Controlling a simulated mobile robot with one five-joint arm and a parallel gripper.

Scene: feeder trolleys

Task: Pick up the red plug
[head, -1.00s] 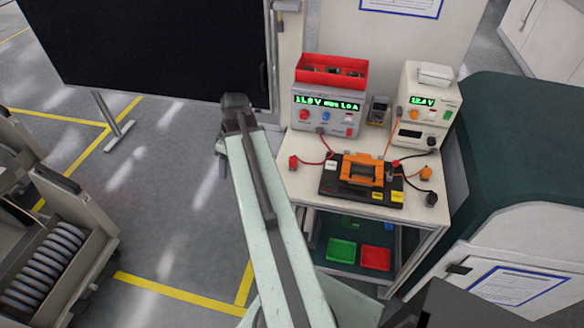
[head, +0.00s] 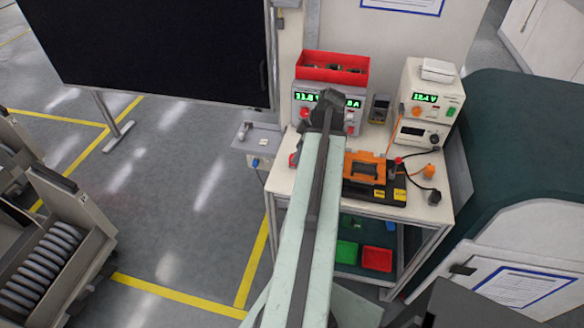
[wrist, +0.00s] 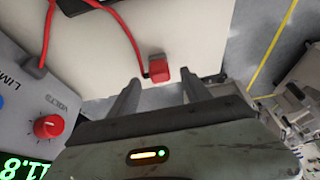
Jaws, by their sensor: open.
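The red plug (wrist: 159,70) lies on the pale trolley top near its edge in the wrist view, with a red cable (wrist: 128,32) running from it. In the head view a bit of the red plug (head: 292,160) shows at the left edge of the trolley top, beside my arm. My gripper (wrist: 161,90) is open and empty in the wrist view. The plug appears between the lines of its two fingers, just beyond their tips. In the head view my arm hides the gripper's fingers.
A power supply (head: 298,98) with a red bin (head: 318,66) on top stands at the back. An orange-handled black device (head: 360,190) sits right of my arm. A white instrument (head: 412,88), a small meter (head: 379,108) and loose cables are farther right.

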